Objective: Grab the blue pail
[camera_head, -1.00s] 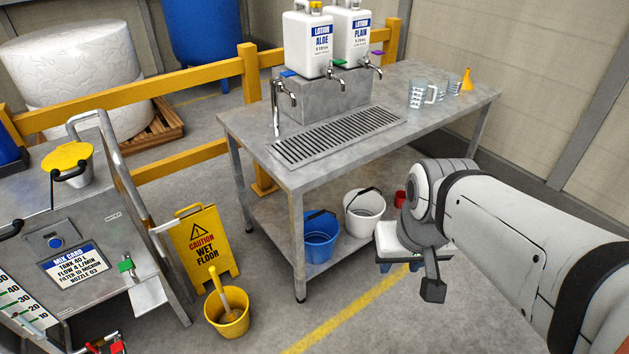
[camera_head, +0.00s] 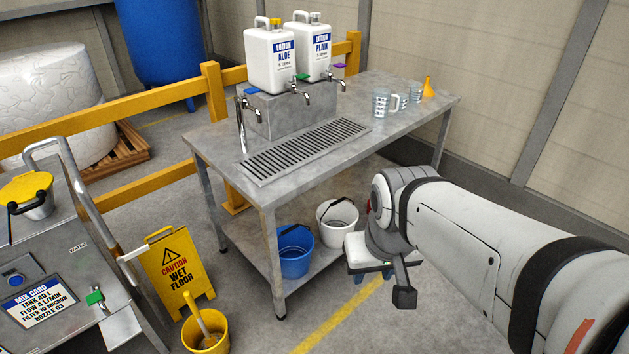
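The blue pail (camera_head: 296,258) stands upright on the lower shelf of the steel table, near its front left leg. Its dark handle lies over the rim. My arm reaches in from the right, and the end of it (camera_head: 404,296) hangs over the floor to the right of the pail, apart from it. Only one dark finger-like part shows clearly, so whether my gripper is open or shut cannot be made out.
A white pail (camera_head: 337,226) stands just behind and right of the blue one. The table (camera_head: 204,152) covers the shelf from above. A wet floor sign (camera_head: 178,272) and yellow bucket (camera_head: 217,340) stand at left. A white-topped stool (camera_head: 357,254) is beside my arm.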

